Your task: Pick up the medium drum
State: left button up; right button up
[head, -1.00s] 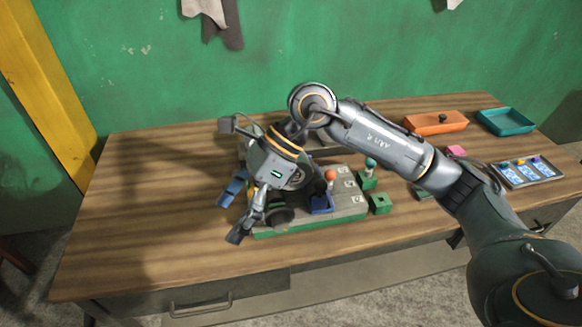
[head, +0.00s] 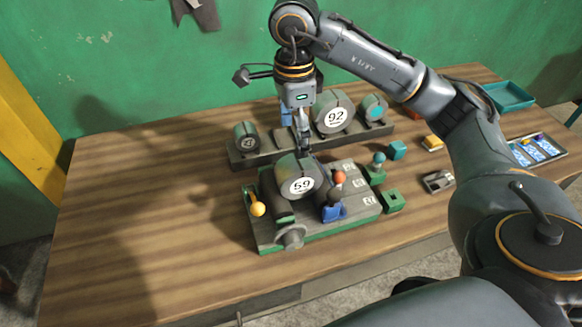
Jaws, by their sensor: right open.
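A grey drum marked 59 (head: 298,177), middle-sized among the drums, sits on the grey and green machine (head: 285,225). A larger drum marked 92 (head: 335,115), a small dark drum (head: 246,137) and a small drum with a teal face (head: 374,108) sit on the grey rack (head: 270,152) behind. My right gripper (head: 304,145) points down just above and behind the top of drum 59. It is open, seen nearly edge-on, and holds nothing visible. Whether its fingers touch the drum is hard to tell. My left gripper is not in view.
The machine carries a yellow-knobbed lever (head: 258,208), an orange-knobbed lever (head: 339,177) and a blue block (head: 334,213). A teal tray (head: 508,97) stands at the far right. The table's left side is clear.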

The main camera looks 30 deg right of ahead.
aim_at(297, 162)
jog(key=f, duration=0.3)
jog(key=s+f, duration=0.1)
jog(key=f, duration=0.1)
jog(key=shift+f, duration=0.35)
notch_tip(297, 162, down, 2)
jog(key=shift+d+f+p, duration=0.15)
jog(key=shift+f+p, duration=0.05)
jog(key=shift+p, duration=0.6)
notch_tip(297, 162, down, 4)
jog(key=shift+d+r+p, duration=0.15)
jog(key=shift+r+p, duration=0.1)
jog(key=shift+p, duration=0.5)
jog(key=shift+f, duration=0.3)
jog(key=c, duration=1.5)
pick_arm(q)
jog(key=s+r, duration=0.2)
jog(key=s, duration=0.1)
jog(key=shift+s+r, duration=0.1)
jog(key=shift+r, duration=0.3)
pick_arm(e)
jog(key=shift+o, duration=0.2)
